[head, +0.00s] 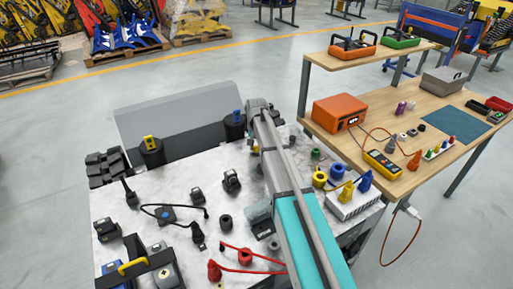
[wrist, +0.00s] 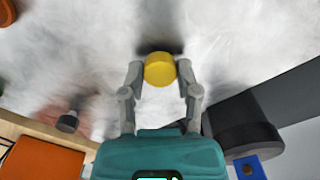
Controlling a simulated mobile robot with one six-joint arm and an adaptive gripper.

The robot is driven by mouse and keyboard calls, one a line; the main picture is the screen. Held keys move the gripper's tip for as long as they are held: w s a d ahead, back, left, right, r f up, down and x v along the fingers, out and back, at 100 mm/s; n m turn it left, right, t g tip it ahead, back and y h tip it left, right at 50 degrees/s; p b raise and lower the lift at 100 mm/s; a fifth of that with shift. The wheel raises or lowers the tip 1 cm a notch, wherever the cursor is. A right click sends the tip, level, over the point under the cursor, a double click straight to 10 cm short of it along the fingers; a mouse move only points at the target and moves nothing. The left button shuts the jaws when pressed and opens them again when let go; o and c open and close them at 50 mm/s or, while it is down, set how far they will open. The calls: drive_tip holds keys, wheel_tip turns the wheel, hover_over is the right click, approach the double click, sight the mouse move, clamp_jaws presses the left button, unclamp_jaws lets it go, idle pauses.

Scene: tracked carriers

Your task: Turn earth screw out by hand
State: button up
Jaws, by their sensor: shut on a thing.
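My gripper (wrist: 160,72) is shut on a round yellow knob (wrist: 160,70), seen end-on between its two fingertips in the wrist view. The knob appears to be the earth screw; its thread and any seat are hidden. A dark blurred patch shows just above it, over a pale mottled surface. In the head view my arm reaches across the marbled worktop (head: 185,175) to its far edge, and my fingertips and the yellow knob cannot be made out there.
A black cylinder (wrist: 240,125) with a blue part (wrist: 250,168) stands close right of my gripper in the wrist view. The worktop holds black fittings, red leads (head: 240,258) and a white terminal block (head: 350,203). A wooden bench (head: 400,110) with an orange instrument (head: 338,112) stands right.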

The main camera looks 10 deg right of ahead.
drive_tip(key=n, duration=0.5)
drive_tip(key=shift+n, duration=2.3)
drive_tip(key=n, duration=0.5)
drive_tip(key=shift+s, duration=0.1)
drive_tip(key=n, duration=0.4)
drive_tip(key=shift+n, duration=0.3)
drive_tip(key=o, duration=0.9)
